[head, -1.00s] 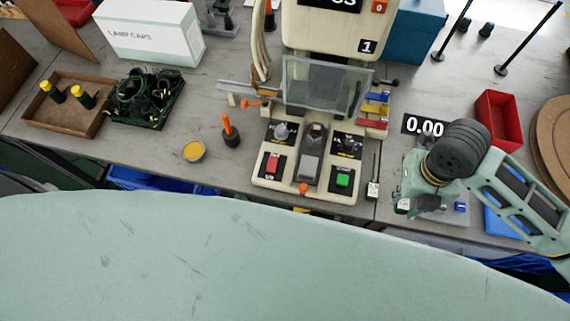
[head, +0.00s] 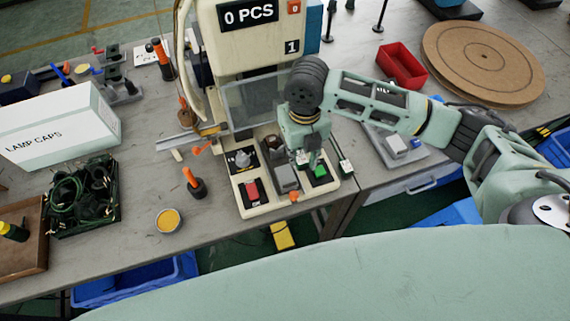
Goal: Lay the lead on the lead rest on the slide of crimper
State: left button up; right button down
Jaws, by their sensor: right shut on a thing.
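The crimper (head: 243,85) is a cream machine at the middle of the bench, with a counter reading 0 PCS and a clear guard. Its slide (head: 285,179) is the grey block on the base between the red and green buttons. My right gripper (head: 303,158) is over the right part of this base, close to the slide, pointing down. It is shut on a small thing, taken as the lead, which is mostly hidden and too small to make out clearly. The lead rest cannot be told apart behind the gripper. My left gripper is out of view.
A green button (head: 320,172) lies just right of the gripper. An orange-handled tool (head: 193,182) and a yellow-filled tin (head: 168,221) stand left of the crimper. A red bin (head: 402,66) and a scale (head: 397,147) are to the right. Green leads fill a black tray (head: 84,197).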

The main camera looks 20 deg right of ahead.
jog(key=a, duration=0.1)
jog(key=a+f, duration=0.1)
jog(key=a, duration=0.1)
jog(key=shift+w+a+f, duration=0.1)
jog(key=shift+w+f, duration=0.1)
jog(key=shift+w, duration=0.1)
jog(key=shift+a+f, duration=0.25)
jog(key=shift+f+p, duration=0.3)
jog(key=shift+p, duration=0.1)
notch_tip(320, 180, down, 2)
jog(key=shift+f+p, duration=0.25)
jog(key=shift+p, duration=0.15)
jog(key=shift+f, duration=0.55)
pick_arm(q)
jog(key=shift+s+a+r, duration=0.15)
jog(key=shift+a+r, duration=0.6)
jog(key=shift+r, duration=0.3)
pick_arm(e)
jog(key=c, duration=1.5)
grip_release()
jog(key=shift+f, duration=0.1)
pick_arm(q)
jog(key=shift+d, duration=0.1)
